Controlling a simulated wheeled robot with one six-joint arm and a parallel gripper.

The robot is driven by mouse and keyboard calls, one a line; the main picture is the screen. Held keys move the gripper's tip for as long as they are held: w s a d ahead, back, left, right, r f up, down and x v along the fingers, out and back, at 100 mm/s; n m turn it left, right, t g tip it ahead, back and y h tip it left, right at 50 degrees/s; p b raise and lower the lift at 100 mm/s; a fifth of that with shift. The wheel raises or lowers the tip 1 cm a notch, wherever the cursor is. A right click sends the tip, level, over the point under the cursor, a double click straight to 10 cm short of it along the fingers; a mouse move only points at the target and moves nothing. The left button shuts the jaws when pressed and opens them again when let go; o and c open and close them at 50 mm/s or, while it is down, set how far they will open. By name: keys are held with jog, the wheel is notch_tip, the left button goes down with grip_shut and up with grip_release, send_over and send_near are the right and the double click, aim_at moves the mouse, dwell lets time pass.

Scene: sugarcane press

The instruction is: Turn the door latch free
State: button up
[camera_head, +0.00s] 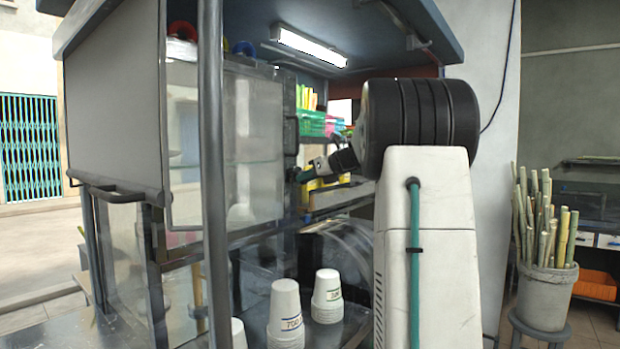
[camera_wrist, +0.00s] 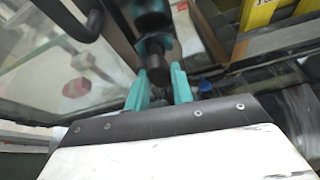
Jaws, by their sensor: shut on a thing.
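The dark round latch knob (camera_wrist: 154,58) stands out from a dark upright frame at the top middle of the wrist view. My gripper (camera_wrist: 158,80) has its two teal fingers on either side of the knob and is shut on it. In the head view my gripper (camera_head: 303,176) reaches the right edge of the glass door (camera_head: 245,150); the latch there is small and mostly hidden by the fingers. A black door handle (camera_head: 292,135) sits above it, and it also shows at the upper left of the wrist view (camera_wrist: 72,18).
Stacks of white paper cups (camera_head: 286,312) stand on the counter below. A grey post (camera_head: 213,180) crosses the head view. A yellow object (camera_wrist: 265,12) lies on a shelf right of the latch. A pot of cane (camera_head: 544,295) stands far right.

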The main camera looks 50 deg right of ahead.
jog(key=shift+r, duration=0.2)
jog(key=o, duration=1)
jog(key=shift+f, duration=0.1)
jog(key=v, duration=0.7)
jog(key=shift+s, duration=0.4)
